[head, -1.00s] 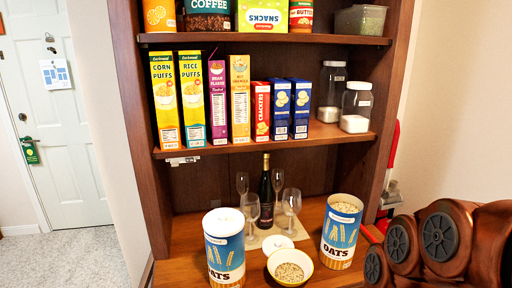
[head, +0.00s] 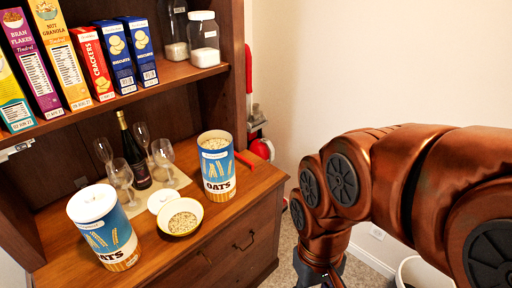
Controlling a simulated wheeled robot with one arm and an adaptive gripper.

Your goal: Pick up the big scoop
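No scoop shows clearly. A thin red piece (head: 243,160) lies on the counter just right of the open oats canister (head: 217,180); it may be a scoop handle, but its other end is hidden and I cannot tell its size. The open canister stands upright with oats visible inside. A bowl of oats (head: 180,217) sits in front of it, beside a white round lid (head: 161,201). My gripper (head: 320,280) is at the bottom edge, right of the hutch and apart from the counter things. Its fingertips are cut off, so its opening is hidden.
A lidded oats canister (head: 104,235) stands at the counter's left front. A dark bottle (head: 133,155) and several glasses stand behind on a mat. The shelf (head: 150,90) with boxes and jars overhangs the counter. A white bin (head: 420,273) stands on the floor at right.

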